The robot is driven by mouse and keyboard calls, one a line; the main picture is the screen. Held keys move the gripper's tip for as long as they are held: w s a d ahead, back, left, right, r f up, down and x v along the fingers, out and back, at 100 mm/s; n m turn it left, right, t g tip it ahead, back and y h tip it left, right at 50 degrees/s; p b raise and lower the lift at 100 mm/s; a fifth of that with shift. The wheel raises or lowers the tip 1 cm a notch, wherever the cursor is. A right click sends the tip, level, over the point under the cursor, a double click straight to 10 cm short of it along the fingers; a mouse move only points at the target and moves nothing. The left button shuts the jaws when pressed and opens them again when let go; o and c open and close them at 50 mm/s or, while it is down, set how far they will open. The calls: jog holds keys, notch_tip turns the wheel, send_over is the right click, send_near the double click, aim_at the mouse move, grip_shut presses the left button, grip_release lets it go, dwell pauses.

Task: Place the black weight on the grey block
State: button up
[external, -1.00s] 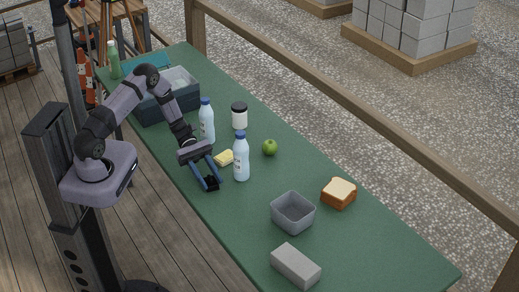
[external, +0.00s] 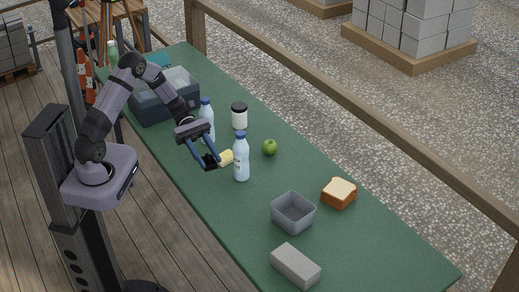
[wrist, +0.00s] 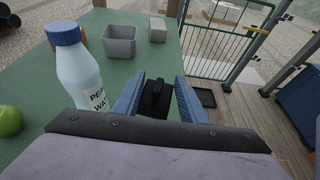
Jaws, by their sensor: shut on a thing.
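The grey block (external: 295,265) lies on the green table at its near end; it also shows in the wrist view (wrist: 157,30), far ahead of my gripper. My gripper (external: 214,162) is above the table's left edge, beside a water bottle, well short of the block. In the wrist view, the blue fingers of my gripper (wrist: 160,98) are shut on the black weight (wrist: 154,100), which has a raised knob or handle. In the external view the weight is small and dark between the fingers, hard to make out.
A water bottle (external: 241,160) stands close to my gripper, with a second one (external: 206,118) behind. The table's front-left side is clear.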

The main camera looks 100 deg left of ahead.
jog(key=shift+r, duration=0.1)
jog(key=w+d+m+g, duration=0.1)
jog(key=d, duration=0.2)
jog(key=w+d+f+m+g+h+b, duration=0.1)
jog(key=w+d, duration=0.1)
jog(key=d, duration=0.1)
jog(key=w+d+f+m+g+h+b, duration=0.1)
jog(key=d, duration=0.2)
jog(key=shift+w+d, duration=0.15)
jog(key=shift+d, duration=0.25)
jog(key=w+d+m+g+h+b, duration=0.1)
jog(key=w+d+m+g+b, duration=0.25)
jog(key=d, duration=1.05)
jog(key=w+d+m+g+h+b, duration=0.1)
jog(key=w+d+m+g, duration=0.4)
jog(key=d, duration=1)
notch_tip(320, 180, up, 8)
jog(key=n+t+y, duration=0.6)
jog(key=n+t, duration=0.7)
send_over(296, 261)
jog(key=shift+f, duration=4.8)
